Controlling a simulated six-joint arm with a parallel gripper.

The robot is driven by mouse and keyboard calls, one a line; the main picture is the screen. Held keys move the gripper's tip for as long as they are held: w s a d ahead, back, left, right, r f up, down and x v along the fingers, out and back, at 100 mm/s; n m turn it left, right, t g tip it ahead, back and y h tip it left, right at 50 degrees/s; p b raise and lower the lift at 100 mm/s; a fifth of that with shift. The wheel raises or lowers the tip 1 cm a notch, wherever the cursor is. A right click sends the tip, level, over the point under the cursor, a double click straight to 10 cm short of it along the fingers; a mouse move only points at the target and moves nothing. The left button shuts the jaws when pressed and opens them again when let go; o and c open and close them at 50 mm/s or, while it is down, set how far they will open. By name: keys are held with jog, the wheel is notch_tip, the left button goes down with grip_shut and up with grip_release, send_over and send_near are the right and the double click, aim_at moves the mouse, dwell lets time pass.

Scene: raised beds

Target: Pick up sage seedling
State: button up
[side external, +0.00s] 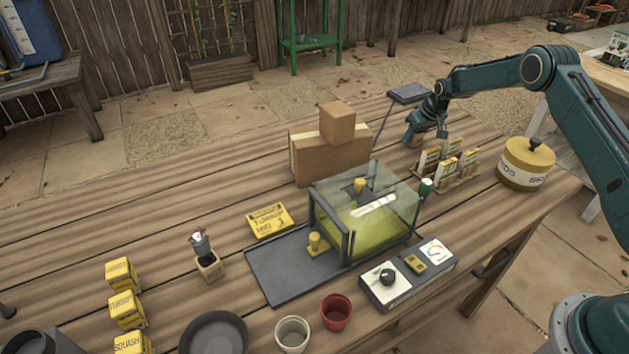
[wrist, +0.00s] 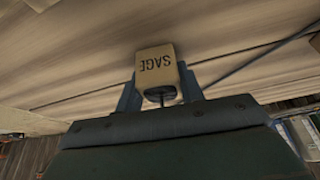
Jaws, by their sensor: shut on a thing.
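The sage seedling's small tan pot, marked SAGE (wrist: 156,66), is in the wrist view between the two blue-grey fingers of my gripper (wrist: 159,90). A dark stem shows at the pot's near end; leaves are hidden or cannot be made out. In the side view my gripper (side external: 412,136) is near the table's far edge, behind the seed-packet rack, and a bit of tan shows at the fingers. My gripper is shut on the pot. I cannot tell whether the pot touches the table.
A rack of seed packets (side external: 447,163) stands just in front of my gripper. A dark flat device (side external: 408,93) is behind it. A yellow tin (side external: 526,164) is to the right. Cardboard boxes (side external: 328,155) and a clear-walled case (side external: 365,215) stand to the left.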

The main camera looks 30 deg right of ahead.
notch_tip(320, 180, up, 20)
dwell(0.9)
dwell(0.5)
